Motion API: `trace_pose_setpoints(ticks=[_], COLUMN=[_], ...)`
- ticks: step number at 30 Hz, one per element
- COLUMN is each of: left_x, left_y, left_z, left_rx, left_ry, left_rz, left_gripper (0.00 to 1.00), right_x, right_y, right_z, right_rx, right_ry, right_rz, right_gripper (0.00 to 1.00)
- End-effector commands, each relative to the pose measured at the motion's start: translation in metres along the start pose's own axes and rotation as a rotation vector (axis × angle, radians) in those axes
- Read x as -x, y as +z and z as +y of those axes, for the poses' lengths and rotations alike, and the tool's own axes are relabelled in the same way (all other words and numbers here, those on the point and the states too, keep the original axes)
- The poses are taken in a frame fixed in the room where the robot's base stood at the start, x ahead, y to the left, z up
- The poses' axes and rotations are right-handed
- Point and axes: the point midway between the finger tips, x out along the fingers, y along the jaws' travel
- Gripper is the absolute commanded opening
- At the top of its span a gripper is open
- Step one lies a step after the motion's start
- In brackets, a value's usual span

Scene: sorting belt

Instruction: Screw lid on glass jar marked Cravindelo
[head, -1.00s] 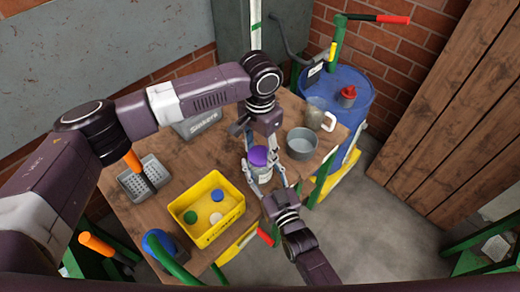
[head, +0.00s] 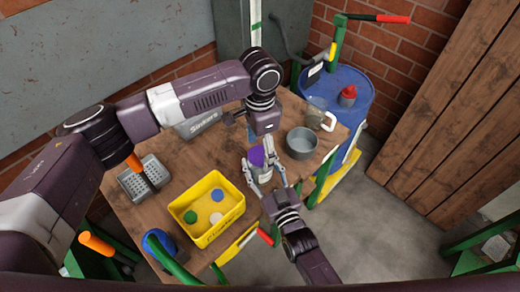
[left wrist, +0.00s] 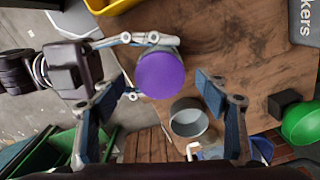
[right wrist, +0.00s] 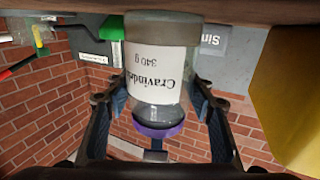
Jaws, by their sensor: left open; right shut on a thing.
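The glass jar marked Cravindelo (right wrist: 160,58) stands on the wooden table, its label partly readable in the right wrist view, which shows it upside down. The purple lid (head: 256,156) sits over the jar's mouth; how tightly it is seated I cannot tell. It also shows from above in the left wrist view (left wrist: 160,75). My right gripper (head: 263,166) is shut on the jar from the front. My left gripper (left wrist: 160,88) is open and empty above the lid, apart from it. In the head view its fingers are mostly hidden by its wrist.
A yellow bin (head: 222,224) with green, blue and white round pieces stands left of the jar. A grey pot (head: 301,141) and a glass mug (head: 319,115) stand to the right. A perforated grey tray (head: 136,185) and a grey box (head: 203,124) are on the table. A blue barrel (head: 355,88) stands behind.

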Motion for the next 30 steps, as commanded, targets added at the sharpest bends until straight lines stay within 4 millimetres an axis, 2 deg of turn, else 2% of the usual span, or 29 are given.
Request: trace_pose_setpoints(ticks=[9,15,21,29,30], left_x=[0.065,0.098,0.112,0.113,0.113], left_y=[-0.001,-0.001,0.0,0.0,0.0], left_z=[-0.001,0.0,0.0,0.0,0.0], left_rx=[-0.002,-0.001,-0.001,-0.001,-0.001], left_ry=[-0.003,-0.001,0.0,0.0,0.0], left_rz=[0.004,0.003,0.001,0.001,0.001], left_gripper=[0.68,0.68,0.68,0.68,0.68], right_x=[0.0,0.0,0.0,0.0,0.0], right_y=[0.0,0.0,0.0,0.0,0.0], right_z=[0.0,0.0,0.0,0.0,0.0], right_rx=[0.0,0.0,0.0,0.0,0.0], right_ry=[0.0,0.0,0.0,0.0,0.0], right_rz=[0.0,0.0,0.0,0.0,0.0], right_gripper=[0.0,0.0,0.0,0.0,0.52])
